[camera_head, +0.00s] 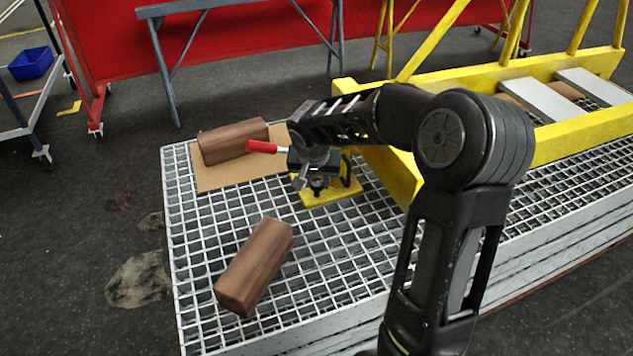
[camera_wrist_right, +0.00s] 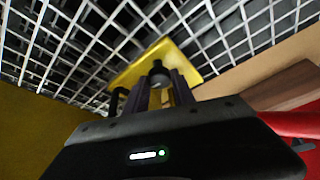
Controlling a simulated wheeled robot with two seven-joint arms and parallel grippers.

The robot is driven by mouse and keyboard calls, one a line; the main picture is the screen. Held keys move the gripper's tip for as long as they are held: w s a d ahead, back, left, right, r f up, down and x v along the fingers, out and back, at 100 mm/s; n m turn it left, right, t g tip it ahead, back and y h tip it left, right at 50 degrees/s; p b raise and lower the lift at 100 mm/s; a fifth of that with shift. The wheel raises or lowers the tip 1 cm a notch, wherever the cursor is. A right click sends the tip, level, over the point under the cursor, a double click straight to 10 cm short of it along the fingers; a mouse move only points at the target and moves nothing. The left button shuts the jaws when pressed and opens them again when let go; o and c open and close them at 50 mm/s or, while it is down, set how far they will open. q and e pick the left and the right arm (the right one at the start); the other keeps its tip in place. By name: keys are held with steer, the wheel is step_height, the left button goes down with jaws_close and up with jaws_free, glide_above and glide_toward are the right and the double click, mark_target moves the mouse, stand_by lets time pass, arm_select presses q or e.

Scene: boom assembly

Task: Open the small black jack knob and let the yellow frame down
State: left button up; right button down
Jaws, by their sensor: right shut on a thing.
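The yellow frame (camera_head: 480,78) lies along the right of the grating, its near end beside the jack. The jack stands on a yellow base plate (camera_head: 345,192), which also shows in the wrist view (camera_wrist_right: 187,50). Its red handle (camera_head: 262,147) sticks out to the left. My right gripper (camera_head: 318,182) reaches in over the jack and points down at its base. In the right wrist view the fingers (camera_wrist_right: 165,88) are closed around the small black jack knob (camera_wrist_right: 158,74). My arm hides part of the jack and frame. My left gripper is not in view.
A brown wooden block (camera_head: 252,268) lies on the grating platform (camera_head: 195,290) in front. Another block (camera_head: 233,141) lies on a cardboard sheet (camera_head: 212,180) behind the red handle. A grey trestle (camera_head: 165,65) and a red panel (camera_head: 230,40) stand behind.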

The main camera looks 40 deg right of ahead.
steer(key=c, duration=1.1)
jaws_free()
steer(key=shift+r, duration=0.1)
steer(key=p+v, duration=0.1)
steer(key=v, duration=0.6)
steer(key=shift+s+a+r, duration=0.1)
steer(key=shift+r, duration=0.2)
